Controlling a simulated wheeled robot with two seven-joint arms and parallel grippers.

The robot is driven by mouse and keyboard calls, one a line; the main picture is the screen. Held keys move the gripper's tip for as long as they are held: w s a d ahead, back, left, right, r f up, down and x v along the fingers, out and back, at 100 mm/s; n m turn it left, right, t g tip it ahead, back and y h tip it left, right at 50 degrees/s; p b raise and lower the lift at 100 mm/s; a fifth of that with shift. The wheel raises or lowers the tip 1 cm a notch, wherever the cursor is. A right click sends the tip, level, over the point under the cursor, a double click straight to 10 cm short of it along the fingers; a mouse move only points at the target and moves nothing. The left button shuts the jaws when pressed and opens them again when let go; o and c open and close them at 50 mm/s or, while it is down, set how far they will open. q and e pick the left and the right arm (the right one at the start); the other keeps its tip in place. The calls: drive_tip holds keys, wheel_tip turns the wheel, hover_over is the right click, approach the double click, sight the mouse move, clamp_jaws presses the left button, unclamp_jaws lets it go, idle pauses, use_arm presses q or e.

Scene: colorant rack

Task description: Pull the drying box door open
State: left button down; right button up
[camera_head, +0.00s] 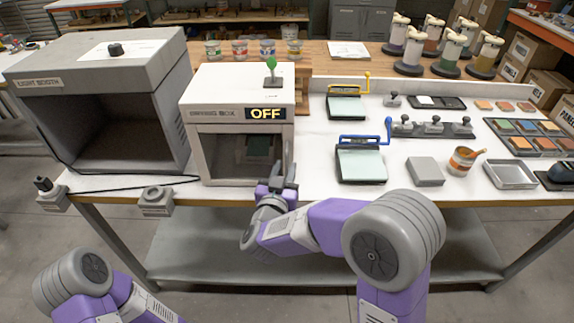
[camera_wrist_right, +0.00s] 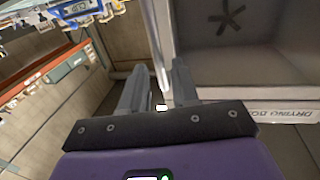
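The drying box (camera_head: 240,86) is a pale box with a lit OFF sign at mid-table. Its door (camera_head: 222,156) has a light frame and dark glass and looks shut in the head view. My right gripper (camera_head: 282,174) is at the door's lower right edge. In the right wrist view, my right gripper's fingers (camera_wrist_right: 157,75) stand apart, with a pale upright bar (camera_wrist_right: 154,40) between or just beyond them. Whether they touch the bar is unclear. The box's label strip (camera_wrist_right: 280,114) shows at right. My left arm shows at the bottom left of the head view; its gripper is out of sight.
The grey light booth (camera_head: 105,100) stands to the left of the box. A tray with a blue handle (camera_head: 361,165) is to the right. A green-knobbed switch (camera_head: 272,72) is on top of the box. The table's front edge runs below my right gripper.

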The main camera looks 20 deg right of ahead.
sight(286, 164)
drive_tip(key=shift+x, duration=1.65)
drive_tip(key=shift+c, duration=0.4)
clamp_jaws()
